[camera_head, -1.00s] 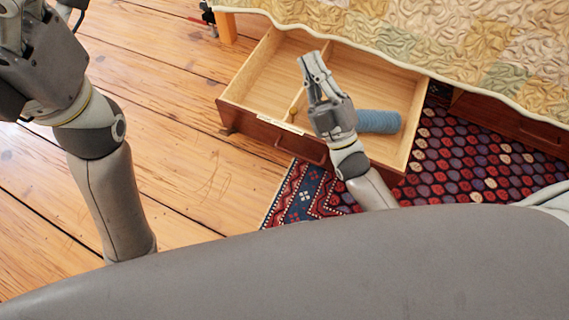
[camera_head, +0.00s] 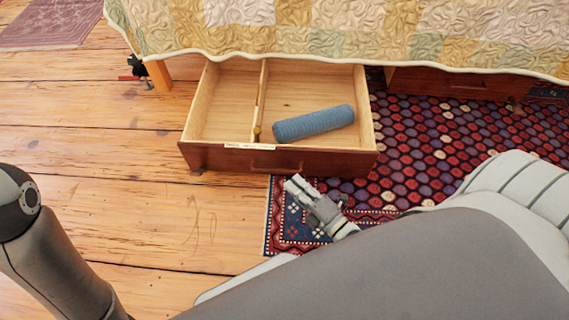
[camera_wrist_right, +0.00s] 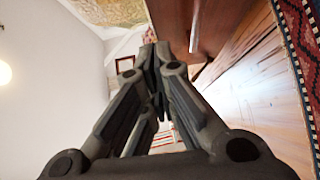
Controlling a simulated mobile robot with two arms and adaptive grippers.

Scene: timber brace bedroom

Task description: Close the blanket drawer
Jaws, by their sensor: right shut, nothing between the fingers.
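The blanket drawer (camera_head: 330,162) stands pulled out from under the bed. Its reddish-brown front faces me, and its pale wooden inside is split by a divider (camera_head: 260,100). A rolled blue blanket (camera_head: 314,123) lies in the right compartment; the left compartment looks empty. My right gripper (camera_head: 293,184) is shut and empty, low in front of the drawer front, right of the handle (camera_head: 276,169). In the right wrist view its closed fingers (camera_wrist_right: 155,52) point along a reddish-brown wooden panel (camera_wrist_right: 192,25); I cannot tell whether they touch it. My left gripper is out of view.
The bed with a patchwork quilt (camera_head: 330,28) overhangs the drawer's back. A second drawer front (camera_head: 450,84) sits under the bed at right. A patterned rug (camera_head: 430,140) lies right of and below the drawer. Bare floorboards (camera_head: 90,150) are clear at left.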

